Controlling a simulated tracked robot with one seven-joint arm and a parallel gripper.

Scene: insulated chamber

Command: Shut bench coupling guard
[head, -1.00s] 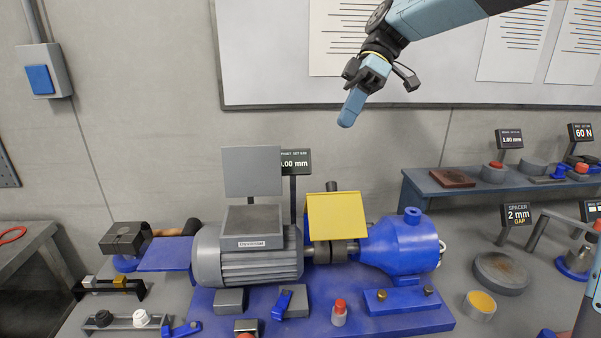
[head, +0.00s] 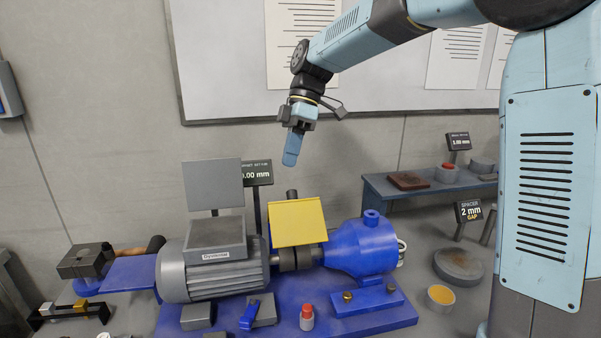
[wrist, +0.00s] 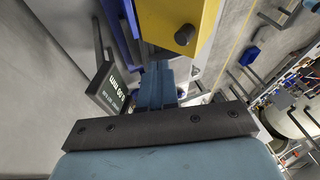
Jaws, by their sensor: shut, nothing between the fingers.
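The coupling guard (head: 298,222) is a yellow plate between the grey motor (head: 215,265) and the blue pump housing (head: 362,248) on the bench. It stands tilted up, and the dark coupling (head: 297,258) shows below it. In the wrist view the yellow guard (wrist: 178,22) is at the top, with a dark round knob on it. My gripper (head: 291,150) is above the guard in the head view, pointing down, its fingers together and empty. In the wrist view the blue fingers (wrist: 158,85) are just below the guard's knob; I cannot tell whether they touch.
A display reading 0.00 mm (head: 256,172) stands on a post behind the motor. A grey panel (head: 213,184) rises above the motor. A red-capped bottle (head: 307,318) stands in front. A blue shelf (head: 425,190) is at the back right.

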